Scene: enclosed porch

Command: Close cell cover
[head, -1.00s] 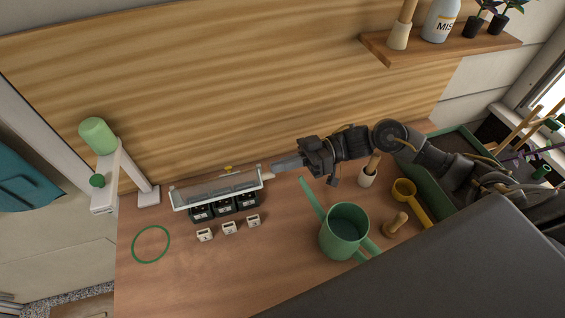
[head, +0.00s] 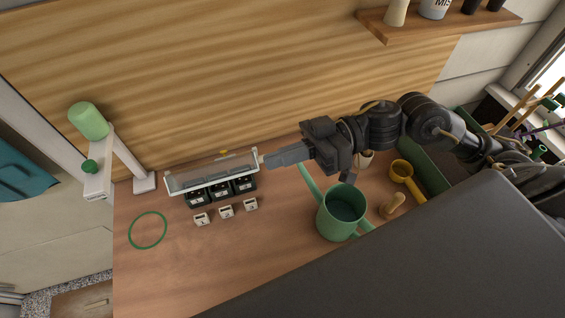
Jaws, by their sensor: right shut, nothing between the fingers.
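A clear cell cover with a pale frame (head: 211,173) stands raised and tilted over a row of 3 black cells (head: 221,191) on the wooden bench. A small yellow knob (head: 224,153) shows behind it. My right gripper (head: 268,161) comes in from the right, its fingers shut and empty. Its tips are at the right end of the cover, close to the frame; I cannot tell whether they touch it. My left gripper is not in view.
Three small white blocks (head: 226,212) lie in front of the cells. A green ring (head: 148,230) lies to the left. A green watering can (head: 341,213), a yellow scoop (head: 401,171) and a wooden dibber (head: 392,206) are at right. A white stand (head: 143,180) is at far left.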

